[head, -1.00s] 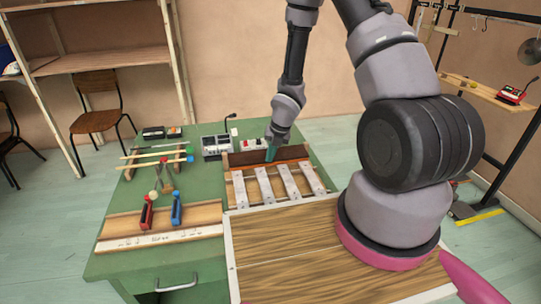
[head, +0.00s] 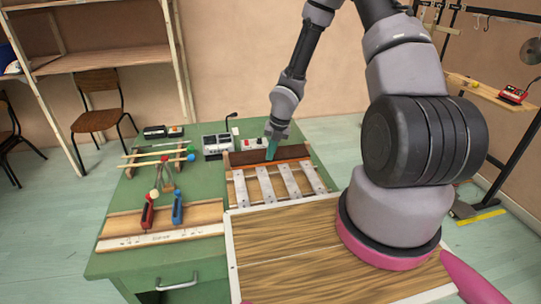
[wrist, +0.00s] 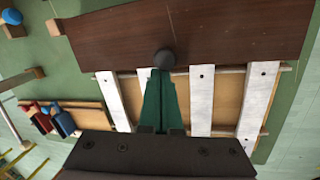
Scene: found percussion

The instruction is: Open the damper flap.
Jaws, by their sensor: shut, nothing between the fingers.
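The damper flap (head: 292,153) is a dark brown wooden board along the back of the bar instrument on the green bench. In the wrist view the flap (wrist: 230,35) spans the top, with a round dark knob (wrist: 165,59) at its lower edge. My gripper (wrist: 163,73) has green fingers, shut and empty. Their tips are right at the knob's near side; whether they touch it I cannot tell. In the head view my gripper (head: 270,157) is in front of the flap, and the knob is hidden there. Several pale metal bars (wrist: 203,100) lie on the instrument's wooden frame below my fingers.
The green bench (head: 130,262) also carries mallets (head: 158,152), a red clamp (head: 147,214), a blue clamp (head: 177,208) and a grey control box (head: 217,146). A wood-grained top (head: 290,255) lies in front of the instrument. A chair (head: 98,105) stands behind the bench.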

